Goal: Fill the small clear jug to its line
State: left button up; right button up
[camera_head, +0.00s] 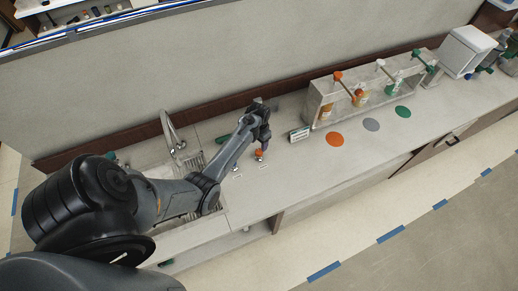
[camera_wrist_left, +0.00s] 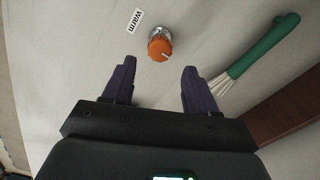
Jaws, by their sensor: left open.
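My left gripper (camera_head: 263,136) is open and empty over the counter. An orange knob with a metal base (camera_head: 259,154) stands on the counter just beyond its fingertips. In the left wrist view the gripper's two fingers (camera_wrist_left: 159,66) are spread, and the orange knob (camera_wrist_left: 159,48) sits just past the gap between them, with nothing gripped. A label reading "warm" (camera_wrist_left: 135,20) lies beside the knob. A metal tap (camera_head: 172,130) arches over the sink (camera_head: 165,172), which my left arm partly hides. I cannot make out a small clear jug in either view. My right gripper is not in view.
A green-handled brush (camera_wrist_left: 264,46) lies right of the knob in the left wrist view. A rack (camera_head: 314,104) holds bottles with coloured pumps, behind orange (camera_head: 335,139), grey (camera_head: 371,124) and green (camera_head: 403,112) discs. A small sign (camera_head: 299,134) stands near the rack. The counter front is clear.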

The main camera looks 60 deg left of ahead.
aim_at(259, 151)
pick_arm(q)
notch_tip(259, 151, down, 5)
jog(key=shift+r+b, duration=0.2)
jog(key=shift+b, duration=0.9)
notch_tip(259, 151, down, 3)
jog(key=b, duration=0.3)
jog(key=shift+b, duration=0.35)
jog(key=shift+r+p, duration=0.45)
jog(key=shift+r, duration=0.05)
jog(key=shift+c, duration=1)
jog(key=c, duration=0.4)
